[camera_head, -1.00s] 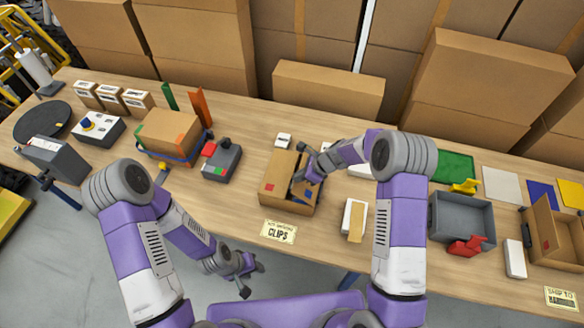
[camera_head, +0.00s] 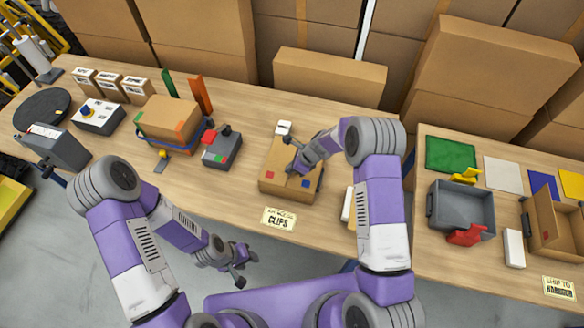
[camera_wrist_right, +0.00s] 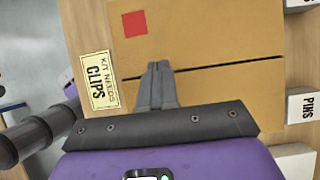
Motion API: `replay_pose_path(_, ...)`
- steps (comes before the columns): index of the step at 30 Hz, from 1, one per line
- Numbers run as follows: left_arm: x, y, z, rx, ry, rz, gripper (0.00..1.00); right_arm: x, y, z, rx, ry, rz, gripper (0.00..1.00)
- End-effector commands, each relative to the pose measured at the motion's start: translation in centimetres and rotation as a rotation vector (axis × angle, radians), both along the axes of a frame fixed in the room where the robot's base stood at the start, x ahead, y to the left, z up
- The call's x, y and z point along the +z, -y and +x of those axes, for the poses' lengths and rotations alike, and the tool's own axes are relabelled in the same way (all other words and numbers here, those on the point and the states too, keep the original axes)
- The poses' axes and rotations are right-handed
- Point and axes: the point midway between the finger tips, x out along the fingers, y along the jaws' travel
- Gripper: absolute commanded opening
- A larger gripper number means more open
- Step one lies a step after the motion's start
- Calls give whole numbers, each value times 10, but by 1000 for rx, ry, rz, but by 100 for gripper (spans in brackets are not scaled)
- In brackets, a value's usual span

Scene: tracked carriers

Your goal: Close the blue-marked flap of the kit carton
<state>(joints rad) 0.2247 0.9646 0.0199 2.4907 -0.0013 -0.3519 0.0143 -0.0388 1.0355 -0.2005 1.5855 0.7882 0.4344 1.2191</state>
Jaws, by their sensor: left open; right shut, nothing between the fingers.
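The kit carton (camera_head: 273,160) stands on the near table, with a red square on its left flap and a blue square (camera_head: 305,183) on its right flap. Both flaps look about flat, with a thin dark seam between them in the right wrist view. That view shows the red-marked flap (camera_wrist_right: 190,35); the blue square is not visible there. My right gripper (camera_head: 292,169) is shut and empty, its fingertips over the carton top at the seam, apparently on or just above the blue-marked flap (camera_wrist_right: 225,90). My left gripper (camera_head: 240,278) is open and empty, in front of the table edge.
A card reading "KIT NEEDS CLIPS" (camera_head: 279,219) lies before the carton. A small white box (camera_head: 283,128) stands behind it, and a grey device with a red part (camera_head: 222,148) to its left. A strapped carton (camera_head: 168,122) is further left. A grey bin (camera_head: 461,207) is on the right table.

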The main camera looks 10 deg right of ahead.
Motion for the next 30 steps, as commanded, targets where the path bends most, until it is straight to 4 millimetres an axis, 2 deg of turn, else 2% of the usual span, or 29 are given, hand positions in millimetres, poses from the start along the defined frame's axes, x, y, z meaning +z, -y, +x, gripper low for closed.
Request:
replay_pose_path(14,-1,0,0,0,0,0,43,-1,1,0,-1,0,0,0)
replay_pose_path(25,-8,0,0,0,0,0,43,-8,12,-6,0,0,1,0)
replay_pose_path(30,-3,0,0,0,0,0,43,-1,13,-6,0,0,1,0)
